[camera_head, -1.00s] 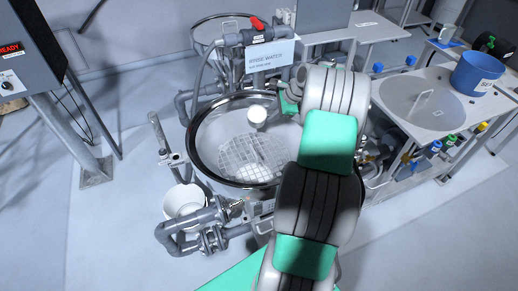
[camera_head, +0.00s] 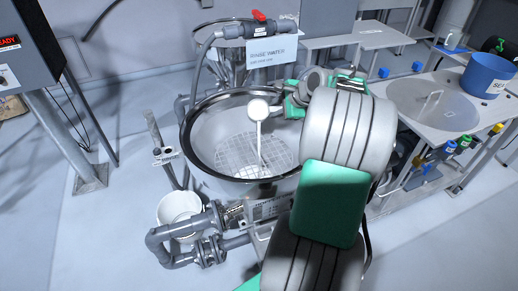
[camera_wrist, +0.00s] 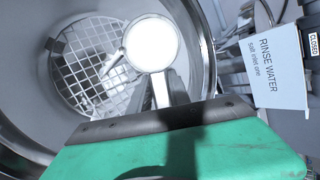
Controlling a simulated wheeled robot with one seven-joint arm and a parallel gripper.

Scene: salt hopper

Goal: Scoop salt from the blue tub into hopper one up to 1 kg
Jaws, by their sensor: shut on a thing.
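The hopper (camera_head: 190,150) is a round metal bowl with a mesh grid (camera_head: 240,150) inside. My gripper (camera_head: 284,110) is over its right side, shut on the handle of a scoop (camera_head: 258,107). The scoop's round white head is above the grid. A narrow white streak (camera_head: 261,145) runs from it down to the grid and looks like pouring salt. In the wrist view, the scoop (camera_wrist: 151,43) appears as a bright white disc, its handle running back between the fingers (camera_wrist: 165,92). The blue tub (camera_head: 488,74) stands on the right-hand table; its contents are hidden.
A "RINSE WATER" sign (camera_head: 272,50) hangs behind the hopper, near pipes with a red valve handle (camera_head: 259,16). A white bucket (camera_head: 180,212) and grey pipes (camera_head: 170,255) are at front left. A round lid (camera_head: 432,104) lies on the right table. A "READY" panel (camera_head: 30,50) is at left.

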